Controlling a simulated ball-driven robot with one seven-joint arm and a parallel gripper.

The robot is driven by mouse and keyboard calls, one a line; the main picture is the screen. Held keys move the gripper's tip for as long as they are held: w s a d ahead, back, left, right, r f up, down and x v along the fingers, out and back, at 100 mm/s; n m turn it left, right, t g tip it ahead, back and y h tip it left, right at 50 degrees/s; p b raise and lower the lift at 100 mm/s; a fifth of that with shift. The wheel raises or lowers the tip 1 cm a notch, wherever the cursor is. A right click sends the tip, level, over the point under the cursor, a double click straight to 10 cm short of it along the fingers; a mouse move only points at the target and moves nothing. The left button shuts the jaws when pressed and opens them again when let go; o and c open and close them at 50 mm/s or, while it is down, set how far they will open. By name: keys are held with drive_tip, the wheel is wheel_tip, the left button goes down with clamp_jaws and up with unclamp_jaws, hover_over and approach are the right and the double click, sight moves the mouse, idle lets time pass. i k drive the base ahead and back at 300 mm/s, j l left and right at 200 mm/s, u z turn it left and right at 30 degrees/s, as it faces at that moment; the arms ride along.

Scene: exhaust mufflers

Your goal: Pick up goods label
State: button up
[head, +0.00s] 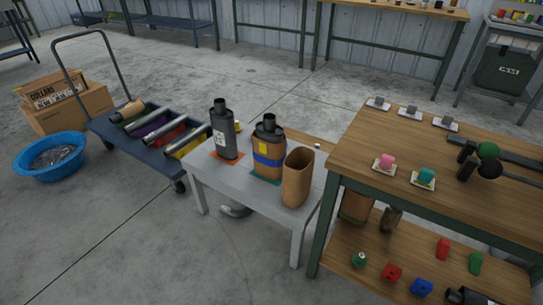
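I cannot tell for certain which item is the goods label. A dark grey muffler (228,148) stands upright on an orange mat on the low grey table and bears a small white label (218,137). Beside it stands a brown-wrapped muffler (259,168) with a blue band and a small yellow patch (263,147). On the wooden workbench, a pink roll-like piece (387,160) and a teal one (426,175) sit on small white cards. Grey pieces (411,111) lie on white cards along the bench's far edge. My gripper is not in view.
An open brown sleeve (297,178) stands at the front of the low table (232,185). A blue cart (101,130) with tubes, a blue basin (24,160) and cardboard boxes (80,108) are at left. The workbench (350,150) holds a black fixture. Floor in front is clear.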

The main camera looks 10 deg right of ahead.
sight(411, 112)
drive_tip(key=i+z, duration=0.35)
drive_tip(key=i+j+z, duration=0.1)
drive_tip(key=z, duration=0.25)
drive_tip(key=i+j, duration=0.05)
drive_tip(key=i, duration=0.05)
